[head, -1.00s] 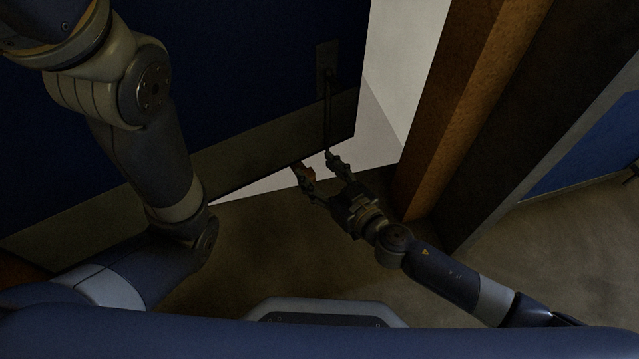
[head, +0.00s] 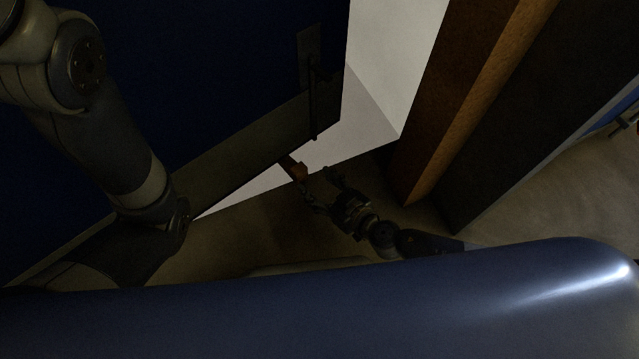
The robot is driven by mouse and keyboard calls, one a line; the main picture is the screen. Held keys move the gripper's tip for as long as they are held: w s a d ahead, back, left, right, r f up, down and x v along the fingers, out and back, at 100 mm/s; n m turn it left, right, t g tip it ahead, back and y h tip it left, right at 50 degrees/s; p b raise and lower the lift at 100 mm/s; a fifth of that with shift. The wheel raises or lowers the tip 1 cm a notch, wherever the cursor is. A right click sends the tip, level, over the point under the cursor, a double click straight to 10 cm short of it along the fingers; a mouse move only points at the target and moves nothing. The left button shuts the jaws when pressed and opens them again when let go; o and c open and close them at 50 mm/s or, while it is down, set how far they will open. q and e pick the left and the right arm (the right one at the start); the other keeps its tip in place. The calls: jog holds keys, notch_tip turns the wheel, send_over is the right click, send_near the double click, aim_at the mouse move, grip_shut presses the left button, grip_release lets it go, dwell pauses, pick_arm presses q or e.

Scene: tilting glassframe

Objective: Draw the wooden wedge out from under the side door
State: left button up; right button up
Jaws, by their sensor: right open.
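The side door (head: 200,90) is dark blue with a grey kick plate (head: 235,138) along its bottom, and stands ajar. My right gripper (head: 317,181) is open and empty, just on the near side of the wedge. One finger lies close below the wedge; whether they touch I cannot tell. My left arm crosses the left side, and its gripper is not in view.
A dark pull handle (head: 313,100) hangs on the door near its free edge. A brown wooden door post (head: 465,95) stands to the right. Pale floor (head: 365,130) shows through the gap. My own blue body covers the bottom.

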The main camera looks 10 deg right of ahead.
aim_at(303, 173)
jog(key=b+x, duration=0.3)
jog(key=x, duration=0.6)
jog(key=shift+w+a, duration=0.1)
jog(key=shift+w, duration=0.05)
jog(key=shift+w+a+f+b, duration=0.2)
jog(key=shift+w+a+b, duration=0.2)
jog(key=shift+w, duration=0.15)
jog(key=c, duration=1.2)
